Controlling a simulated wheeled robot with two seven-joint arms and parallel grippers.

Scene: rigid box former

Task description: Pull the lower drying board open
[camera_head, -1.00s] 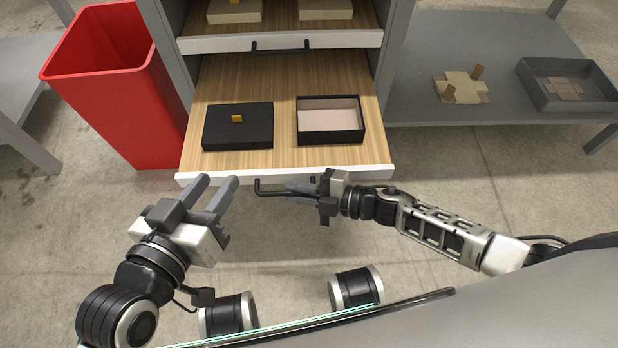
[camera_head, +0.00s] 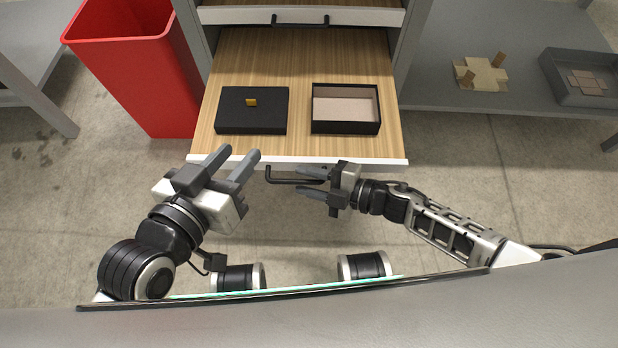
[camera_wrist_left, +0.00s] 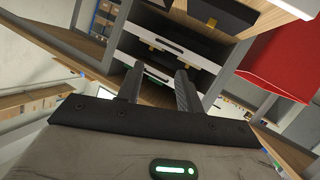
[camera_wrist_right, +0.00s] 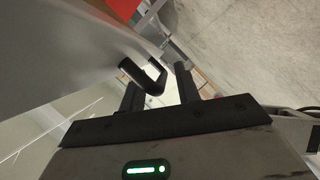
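The lower drying board (camera_head: 300,65) is a wood-topped drawer standing well out of the cabinet, with a white front edge and a black bar handle (camera_head: 283,181). A black lid with a yellow tab (camera_head: 252,110) and an open black box with a pale inside (camera_head: 345,108) lie on it. My right gripper (camera_head: 312,184) is open at the right part of the handle. In the right wrist view the handle (camera_wrist_right: 146,76) shows between or just beyond the spread fingertips; contact is unclear. My left gripper (camera_head: 236,160) is open and empty, just in front of the board's left front edge.
An upper board with a white front and black handle (camera_head: 300,20) is above. A red bin (camera_head: 140,75) stands left of the cabinet. A grey table (camera_head: 500,60) at right holds a cardboard piece (camera_head: 483,74) and a grey tray (camera_head: 560,92). Floor in front is clear.

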